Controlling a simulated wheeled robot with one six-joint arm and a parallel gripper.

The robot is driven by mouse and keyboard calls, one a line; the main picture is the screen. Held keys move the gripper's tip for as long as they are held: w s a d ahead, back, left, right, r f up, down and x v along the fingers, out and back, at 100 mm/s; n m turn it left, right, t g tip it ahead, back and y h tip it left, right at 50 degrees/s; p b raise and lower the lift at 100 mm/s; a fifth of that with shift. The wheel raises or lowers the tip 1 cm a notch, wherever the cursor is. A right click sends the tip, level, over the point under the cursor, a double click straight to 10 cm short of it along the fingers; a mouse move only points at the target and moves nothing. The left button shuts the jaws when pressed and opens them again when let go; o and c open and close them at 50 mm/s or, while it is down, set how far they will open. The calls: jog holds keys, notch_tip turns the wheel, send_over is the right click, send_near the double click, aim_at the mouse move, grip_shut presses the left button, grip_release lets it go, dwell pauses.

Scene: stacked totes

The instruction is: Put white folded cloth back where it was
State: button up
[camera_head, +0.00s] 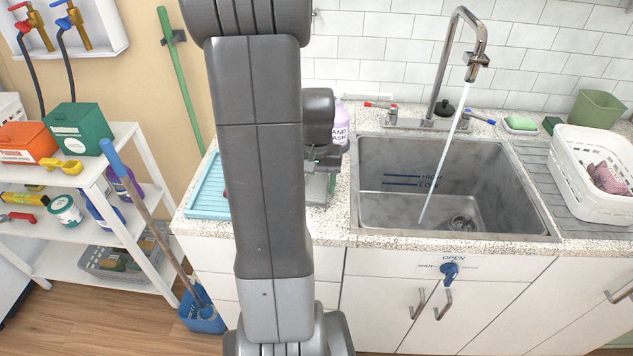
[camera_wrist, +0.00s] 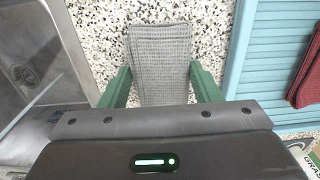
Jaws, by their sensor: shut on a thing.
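The white folded cloth (camera_wrist: 160,65) looks pale grey and waffle-textured in the wrist view. It is between the two green fingers of my gripper (camera_wrist: 163,88), which is shut on it. Cloth and gripper are over the speckled counter (camera_wrist: 103,22), between the sink and the blue tray. I cannot tell whether the cloth touches the counter. In the head view my gripper (camera_head: 320,182) is beside the sink's left edge, and my own arm hides part of that area.
The sink (camera_head: 372,215) is right of my gripper in the head view, with water running from the faucet (camera_head: 478,62). The blue ribbed tray (camera_head: 205,192) is left, with a red item (camera_wrist: 306,75) on it. A hand wash bottle (camera_head: 340,125) stands close behind. A white basket (camera_head: 575,190) is far right.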

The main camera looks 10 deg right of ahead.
aim_at(317, 184)
jog(key=shift+f, duration=0.15)
jog(key=o, duration=1)
notch_tip(317, 184, up, 12)
jog(key=shift+r, duration=0.2)
